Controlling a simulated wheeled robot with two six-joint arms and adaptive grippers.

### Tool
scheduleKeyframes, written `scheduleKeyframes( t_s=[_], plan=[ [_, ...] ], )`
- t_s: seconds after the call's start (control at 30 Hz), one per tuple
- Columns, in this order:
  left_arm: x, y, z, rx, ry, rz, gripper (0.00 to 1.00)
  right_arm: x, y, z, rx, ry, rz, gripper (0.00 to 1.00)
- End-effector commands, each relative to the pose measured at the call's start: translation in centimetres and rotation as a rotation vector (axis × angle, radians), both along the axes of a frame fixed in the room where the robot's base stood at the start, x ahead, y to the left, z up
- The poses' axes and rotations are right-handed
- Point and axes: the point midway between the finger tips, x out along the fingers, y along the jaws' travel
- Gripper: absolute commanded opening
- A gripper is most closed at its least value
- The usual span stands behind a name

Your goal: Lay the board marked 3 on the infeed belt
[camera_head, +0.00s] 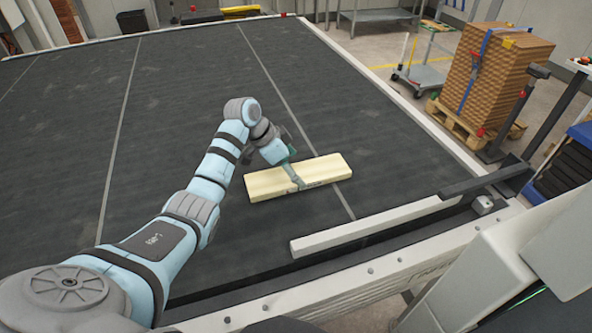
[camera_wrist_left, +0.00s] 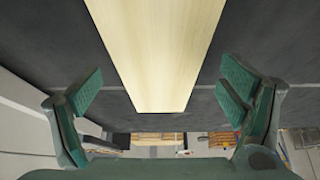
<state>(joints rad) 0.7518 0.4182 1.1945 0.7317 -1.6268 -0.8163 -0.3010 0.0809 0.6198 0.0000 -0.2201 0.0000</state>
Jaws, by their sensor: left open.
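A pale wooden board (camera_head: 325,170) lies flat on the dark infeed belt (camera_head: 190,110), near its front right part. Its near edge carries small dark marks that I cannot read as a number. My left gripper (camera_head: 293,174) is at the board, with one finger showing in front of its pale surface in the head view. In the left wrist view the board (camera_wrist_left: 160,50) runs between the two open fingers of the left gripper (camera_wrist_left: 160,92), with a gap on each side. My right gripper is not in view.
A pale rail (camera_head: 370,228) runs along the belt's near edge, right of my left arm. Beyond the belt's right side stand a strapped stack of brown sheets (camera_head: 500,70) on a pallet and a grey cart (camera_head: 420,75). The belt left and behind the board is clear.

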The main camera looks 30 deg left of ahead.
Motion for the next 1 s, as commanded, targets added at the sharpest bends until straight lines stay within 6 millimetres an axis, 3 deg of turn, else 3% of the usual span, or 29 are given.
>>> scheduleKeyframes(
  t_s=[0.2,0.4,1.0],
  plan=[
    [-2.1,2.1,5.4,0.004,-0.004,0.001,0.9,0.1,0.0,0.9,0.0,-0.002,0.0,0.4],
    [-3.7,3.4,8.9,0.001,-0.001,0.0,0.9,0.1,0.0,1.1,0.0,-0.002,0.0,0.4],
    [-4.0,3.6,9.6,-0.001,0.0,-0.001,0.9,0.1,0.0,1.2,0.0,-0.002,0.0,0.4]
  ],
)
